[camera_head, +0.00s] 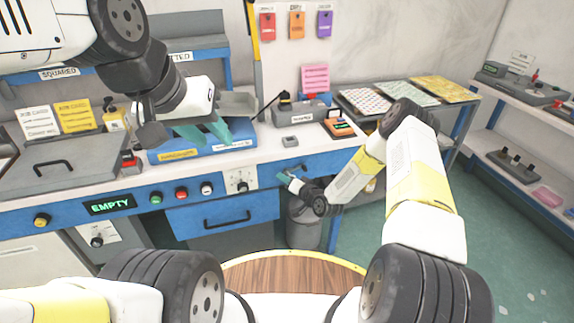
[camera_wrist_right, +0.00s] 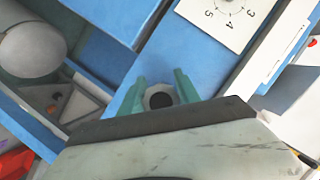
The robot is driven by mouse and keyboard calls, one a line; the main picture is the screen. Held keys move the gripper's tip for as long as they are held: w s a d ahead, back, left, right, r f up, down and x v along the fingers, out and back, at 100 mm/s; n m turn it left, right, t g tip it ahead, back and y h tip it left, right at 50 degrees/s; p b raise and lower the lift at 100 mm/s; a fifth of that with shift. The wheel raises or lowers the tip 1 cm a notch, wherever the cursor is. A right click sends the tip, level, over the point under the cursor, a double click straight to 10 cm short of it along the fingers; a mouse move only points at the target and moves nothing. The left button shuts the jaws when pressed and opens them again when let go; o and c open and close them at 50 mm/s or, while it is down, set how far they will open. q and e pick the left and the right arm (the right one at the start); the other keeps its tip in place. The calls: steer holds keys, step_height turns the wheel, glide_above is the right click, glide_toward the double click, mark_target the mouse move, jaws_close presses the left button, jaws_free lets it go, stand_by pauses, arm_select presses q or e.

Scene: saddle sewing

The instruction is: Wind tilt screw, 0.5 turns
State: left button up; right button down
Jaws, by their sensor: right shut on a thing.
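The tilt screw (camera_wrist_right: 160,98) shows in the right wrist view as a dark round end with a pale rim, set against the blue bench front. My right gripper (camera_wrist_right: 160,92) has its two green fingers on either side of it and is shut on it. In the head view my right gripper (camera_head: 286,178) is at the bench front, right of the dial plate, and the screw is hidden there. My left gripper (camera_head: 208,130) hangs over the blue unit (camera_head: 190,150) on the bench top, its green fingers apart and nothing seen between them.
A numbered dial plate (camera_head: 239,180) is close to my right gripper; it also shows in the right wrist view (camera_wrist_right: 222,15). Left of it are coloured buttons and an "EMPTY" display (camera_head: 110,206). A grey cylinder (camera_head: 304,228) stands below my right gripper. The drawer (camera_head: 225,213) is closed.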

steer(key=shift+w+d+f+n+t+h, duration=0.1)
steer(key=shift+d+n+t+h, duration=0.1)
steer(key=shift+n+h, duration=0.75)
steer(key=shift+w+d+f+n+t+h, duration=0.15)
steer(key=shift+n+h, duration=0.35)
steer(key=shift+n, duration=0.75)
steer(key=shift+d+r+n+t+h, duration=0.1)
steer(key=shift+d+n+h, duration=0.1)
steer(key=shift+n+h, duration=0.75)
steer(key=c, duration=0.9)
jaws_free()
steer(key=shift+o, duration=0.2)
steer(key=shift+f, duration=0.1)
steer(key=v, duration=0.7)
steer(key=shift+s+d, duration=0.2)
steer(key=shift+s, duration=0.1)
